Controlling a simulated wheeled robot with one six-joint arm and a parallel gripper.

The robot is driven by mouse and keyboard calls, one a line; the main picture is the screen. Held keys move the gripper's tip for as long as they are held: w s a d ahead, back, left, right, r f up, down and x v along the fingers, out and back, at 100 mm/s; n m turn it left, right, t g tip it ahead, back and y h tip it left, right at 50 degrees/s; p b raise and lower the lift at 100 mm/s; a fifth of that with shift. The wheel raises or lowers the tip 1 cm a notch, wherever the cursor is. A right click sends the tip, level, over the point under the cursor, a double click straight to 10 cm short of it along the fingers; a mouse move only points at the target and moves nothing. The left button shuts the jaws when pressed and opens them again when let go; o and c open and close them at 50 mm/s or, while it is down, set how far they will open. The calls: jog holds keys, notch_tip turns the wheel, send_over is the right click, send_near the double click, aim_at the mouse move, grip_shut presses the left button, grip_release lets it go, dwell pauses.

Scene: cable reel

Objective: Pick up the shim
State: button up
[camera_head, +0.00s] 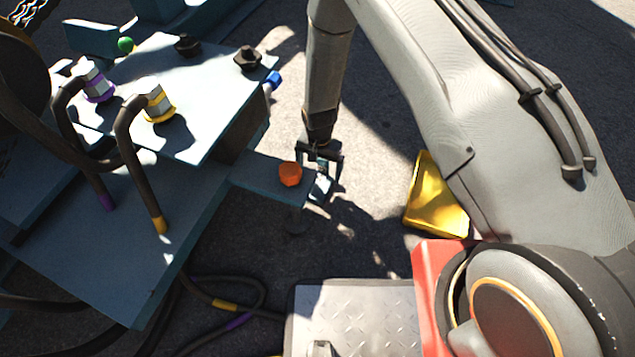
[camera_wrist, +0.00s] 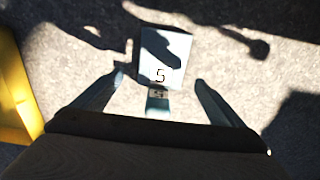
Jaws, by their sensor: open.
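A pale blue plate marked "5" (camera_wrist: 172,75), which looks like the shim, shows in the wrist view ahead of my gripper, partly in shadow. A smaller piece (camera_wrist: 157,104) with a similar mark sits just below it in the picture, between the fingers. My gripper (camera_wrist: 159,80) is open, one finger on each side, with visible gaps to the plate. In the head view my gripper (camera_head: 322,174) points down beside the end of a blue ledge (camera_head: 255,176), and a light blue piece (camera_head: 321,190) shows at its fingers, partly hidden. I cannot tell how high the fingers are above it.
An orange knob (camera_head: 290,174) sits on the ledge, close left of my gripper. A blue bench (camera_head: 180,75) with connectors and thick cables (camera_head: 135,165) fills the left. A yellow container (camera_head: 436,197) stands on the ground to the right. Open asphalt lies behind my gripper.

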aim_at(318, 180)
jog(key=shift+w+a+f+b, duration=0.1)
jog(key=shift+f+b, duration=0.7)
jog(key=shift+f, duration=0.55)
jog(key=shift+w+f+b, duration=0.1)
jog(key=shift+f+b, duration=0.65)
jog(key=shift+f, duration=0.6)
jog(key=shift+r, duration=0.1)
jog(key=shift+c, duration=0.4)
jog(key=c, duration=1.8)
jog(key=shift+c, duration=1.4)
jog(key=shift+r, duration=0.15)
